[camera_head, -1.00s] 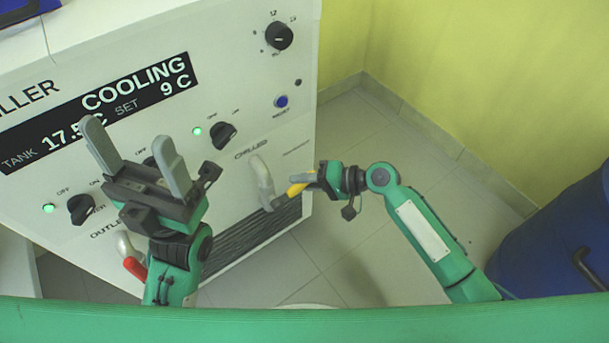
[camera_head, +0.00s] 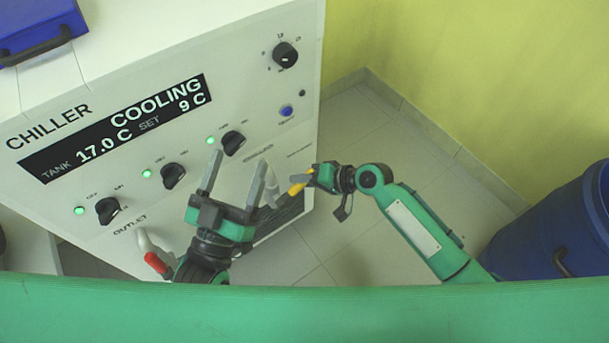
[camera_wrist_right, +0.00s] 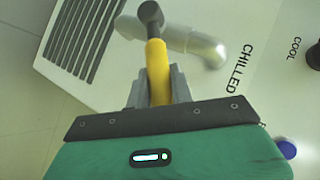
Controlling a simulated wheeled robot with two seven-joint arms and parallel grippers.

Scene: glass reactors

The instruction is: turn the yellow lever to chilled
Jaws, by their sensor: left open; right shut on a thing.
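The yellow lever (camera_head: 297,187) is on a pipe at the lower right of the chiller front. My right gripper (camera_head: 312,177) is shut on it. In the right wrist view the yellow lever (camera_wrist_right: 158,68) runs up between the fingers to a dark pivot by a silvery pipe (camera_wrist_right: 195,42). The word CHILLED is printed beside the pipe. My left gripper (camera_head: 230,178) is open and empty in front of the panel, with its fingers pointing up, left of the yellow lever.
The chiller (camera_head: 235,60) has a display reading COOLING, tank 17.0 C, set 9 C. Several dark knobs and green lights are on its front. A red lever (camera_head: 156,262) is at the OUTLET pipe. A blue barrel (camera_head: 550,225) stands at right. Tiled floor lies between.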

